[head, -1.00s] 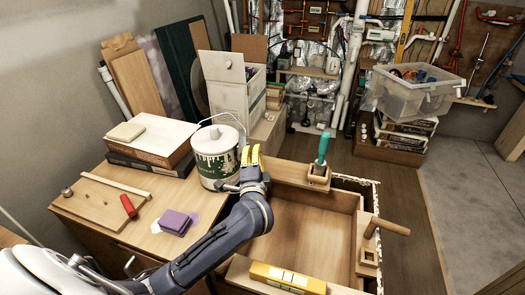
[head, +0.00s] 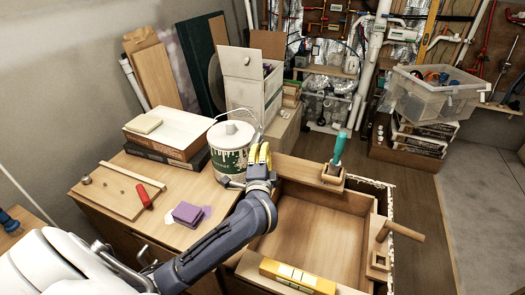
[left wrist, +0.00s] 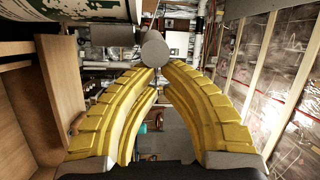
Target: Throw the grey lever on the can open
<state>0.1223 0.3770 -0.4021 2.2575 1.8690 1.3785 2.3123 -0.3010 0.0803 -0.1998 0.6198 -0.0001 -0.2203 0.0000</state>
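The can (head: 228,150) is white and green with a paint-drip label and stands upright at the bench's right edge. Its side also fills the upper left of the left wrist view (left wrist: 50,40). A grey lever with a rounded end (left wrist: 155,47) sticks out beside the can, just beyond my fingertips. In the head view the lever is mostly hidden by my gripper. My left gripper (head: 260,157), with yellow fingers, is right of the can, fingertips upward. In the left wrist view its fingertips (left wrist: 158,68) are close together with a small gap; contact with the lever is unclear. My right gripper is not in view.
An open drawer (head: 310,222) lies right of my left arm, with a teal-handled tool (head: 339,148) on its far edge and a yellow level (head: 298,277) at its near edge. A purple sponge (head: 187,213) and boxes (head: 168,137) are on the bench left of the can.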

